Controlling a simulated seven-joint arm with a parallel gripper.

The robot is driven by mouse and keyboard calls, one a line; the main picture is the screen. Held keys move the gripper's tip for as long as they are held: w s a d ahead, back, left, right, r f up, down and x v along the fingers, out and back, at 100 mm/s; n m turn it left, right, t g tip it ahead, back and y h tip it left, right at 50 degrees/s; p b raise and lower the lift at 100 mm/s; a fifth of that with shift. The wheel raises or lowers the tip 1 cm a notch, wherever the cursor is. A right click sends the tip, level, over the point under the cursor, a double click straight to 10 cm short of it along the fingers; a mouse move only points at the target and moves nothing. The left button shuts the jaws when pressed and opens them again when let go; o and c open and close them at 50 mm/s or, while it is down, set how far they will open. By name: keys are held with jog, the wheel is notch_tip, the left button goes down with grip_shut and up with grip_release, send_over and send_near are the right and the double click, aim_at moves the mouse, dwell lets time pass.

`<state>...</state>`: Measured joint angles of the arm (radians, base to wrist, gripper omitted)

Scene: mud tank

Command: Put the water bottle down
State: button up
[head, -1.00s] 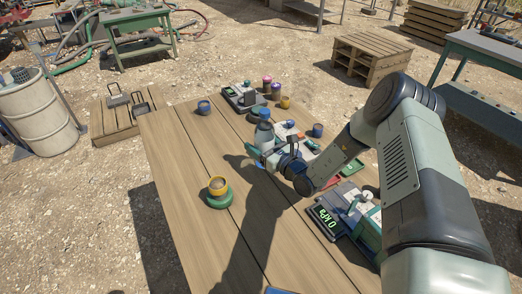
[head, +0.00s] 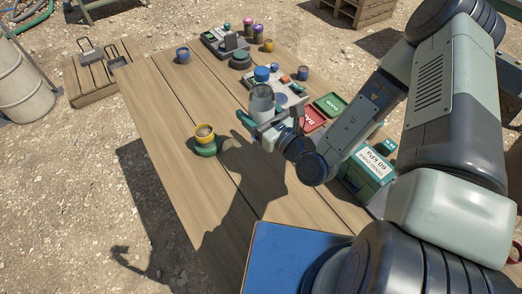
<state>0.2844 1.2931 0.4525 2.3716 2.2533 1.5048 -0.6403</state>
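The water bottle (head: 262,98) is a grey, see-through cylinder and looks upright, with a blue cap-like top (head: 262,74) above it. My gripper (head: 258,119) is at its lower part, with a teal finger on the left side of the bottle. The gripper appears shut on the bottle; its far finger is hidden. I cannot tell whether the bottle's base touches the wooden table (head: 165,110).
A yellow-rimmed cup (head: 204,133) stands on a green base to the left. A blue cup (head: 183,55) is at the back left. Red (head: 313,118) and green (head: 330,104) trays lie to the right. A blue panel (head: 290,262) is in front. The table's left part is mostly clear.

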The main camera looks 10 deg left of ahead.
notch_tip(320, 180, down, 10)
jog(key=shift+s+r, duration=0.15)
jog(key=shift+r, duration=0.1)
jog(key=shift+f, duration=0.1)
jog(key=o, duration=1.5)
jog(key=shift+d+f, duration=0.1)
jog(key=shift+s+r, duration=0.1)
jog(key=shift+r, duration=0.1)
jog(key=v, duration=1.2)
